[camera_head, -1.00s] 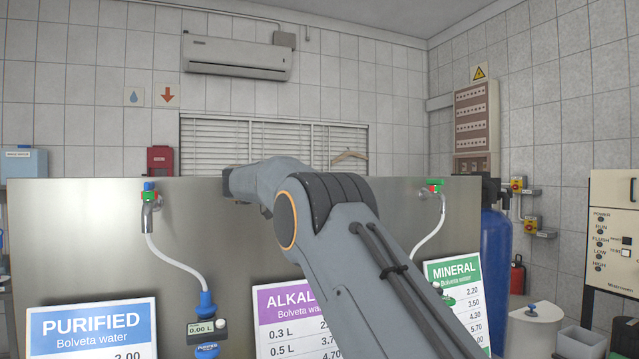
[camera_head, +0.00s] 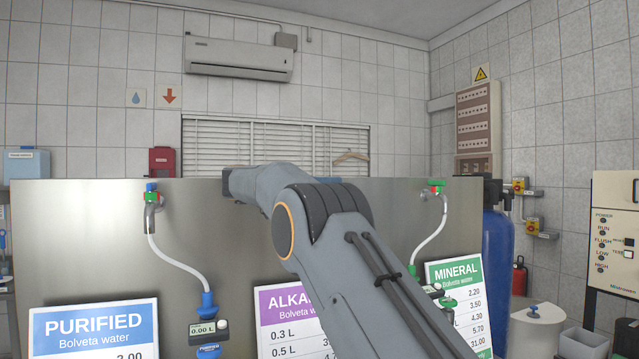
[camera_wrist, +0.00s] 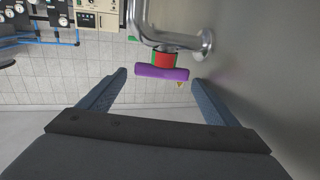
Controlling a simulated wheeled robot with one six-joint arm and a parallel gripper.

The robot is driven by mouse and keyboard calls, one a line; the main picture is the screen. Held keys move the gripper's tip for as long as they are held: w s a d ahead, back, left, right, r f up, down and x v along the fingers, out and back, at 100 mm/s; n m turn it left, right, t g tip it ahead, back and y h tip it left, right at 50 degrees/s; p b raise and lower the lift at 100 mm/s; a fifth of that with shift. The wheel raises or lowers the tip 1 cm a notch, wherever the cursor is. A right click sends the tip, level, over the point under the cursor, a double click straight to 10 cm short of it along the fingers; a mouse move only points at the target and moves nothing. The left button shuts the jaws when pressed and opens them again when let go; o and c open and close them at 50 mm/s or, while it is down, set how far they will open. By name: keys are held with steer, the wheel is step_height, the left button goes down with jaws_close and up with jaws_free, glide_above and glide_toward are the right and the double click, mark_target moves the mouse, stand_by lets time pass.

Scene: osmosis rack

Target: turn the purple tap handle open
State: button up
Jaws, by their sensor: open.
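The purple tap handle (camera_wrist: 162,72) shows in the wrist view as a short bar across the end of a red and green collar (camera_wrist: 165,58). The collar joins a chrome tap pipe (camera_wrist: 190,45) fixed to the steel panel. My gripper (camera_wrist: 158,80) is open, with one finger on each side of the handle. The handle lies between the fingertips, and gaps show on both sides. In the head view my arm hides this tap and my gripper.
The steel panel (camera_head: 100,235) spans the front. Price signs for purified (camera_head: 95,330), alkaline (camera_head: 285,310) and mineral water (camera_head: 460,285) stand below. A blue tank (camera_head: 497,245) stands at the right.

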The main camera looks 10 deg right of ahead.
steer(key=shift+d+f+n+t+y, duration=0.15)
steer(key=shift+n+t+y, duration=0.2)
steer(key=shift+t, duration=0.25)
steer(key=n+t+y, duration=0.3)
steer(key=d+n+t+y+b, duration=0.1)
steer(key=n+t+y, duration=0.1)
steer(key=n+y, duration=0.1)
steer(key=s+n+t+y, duration=0.1)
steer(key=n+t+y, duration=0.2)
steer(key=y, duration=0.2)
steer(key=shift+s+d+n+t, duration=0.1)
steer(key=shift+d+n+t, duration=0.2)
steer(key=shift+d, duration=0.1)
steer(key=b, duration=0.1)
steer(key=y+b, duration=0.1)
steer(key=b, duration=0.1)
steer(key=shift+f+n+y, duration=0.2)
steer(key=shift+n+y, duration=0.05)
steer(key=shift+n, duration=0.1)
steer(key=shift+b, duration=0.55)
steer(key=n+y+b, duration=0.1)
steer(key=b, duration=0.5)
steer(key=d+y+b, duration=0.1)
steer(key=y+b, duration=0.1)
steer(key=b, duration=0.3)
steer(key=shift+f+n+t+b, duration=0.1)
steer(key=shift+n+t+b, duration=0.2)
steer(key=shift+n+b, duration=0.1)
